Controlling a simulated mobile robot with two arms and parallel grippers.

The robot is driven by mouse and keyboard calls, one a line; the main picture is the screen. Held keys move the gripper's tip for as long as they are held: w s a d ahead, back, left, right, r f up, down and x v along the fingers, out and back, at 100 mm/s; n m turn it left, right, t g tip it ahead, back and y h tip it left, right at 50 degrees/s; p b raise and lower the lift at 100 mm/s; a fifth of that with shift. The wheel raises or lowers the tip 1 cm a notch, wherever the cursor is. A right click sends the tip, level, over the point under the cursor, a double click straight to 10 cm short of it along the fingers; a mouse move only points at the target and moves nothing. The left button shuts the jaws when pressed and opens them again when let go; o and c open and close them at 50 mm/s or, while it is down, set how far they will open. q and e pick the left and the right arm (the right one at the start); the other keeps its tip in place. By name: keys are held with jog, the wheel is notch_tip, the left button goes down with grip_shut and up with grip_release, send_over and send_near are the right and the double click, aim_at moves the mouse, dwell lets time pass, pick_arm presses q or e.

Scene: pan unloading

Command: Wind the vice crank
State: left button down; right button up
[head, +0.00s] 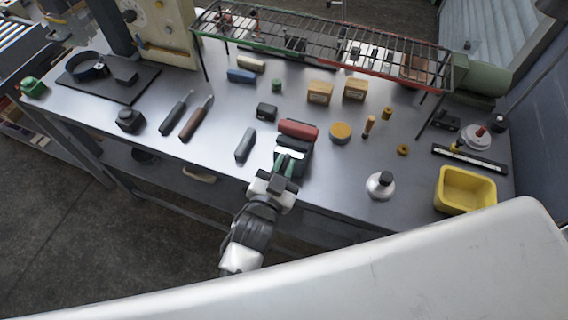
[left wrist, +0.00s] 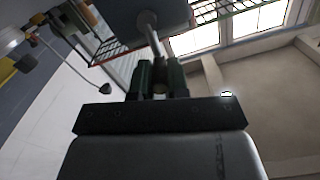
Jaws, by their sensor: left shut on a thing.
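The vice (head: 304,158) is a dark block near the table's front edge, in the middle of the head view. My left gripper (head: 285,167) reaches it from the front, with its green fingers against the vice's near side. In the left wrist view the two green fingers (left wrist: 158,80) are closed around a thin grey crank (left wrist: 154,40). The crank runs up to a round hub (left wrist: 147,18) on the dark vice body. The crank is mostly hidden by my gripper in the head view. My right gripper is not in view.
A red block (head: 298,129) lies at the vice's far side; I cannot tell if they touch. A grey block (head: 245,145) lies to the left. A wire rack (head: 320,42) spans the back.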

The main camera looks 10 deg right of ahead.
pick_arm(q)
jog(key=c, duration=1.1)
grip_release()
jog(key=b+v, duration=0.2)
jog(key=v, duration=0.8)
jog(key=shift+s+a, duration=0.3)
jog(key=shift+a, duration=0.05)
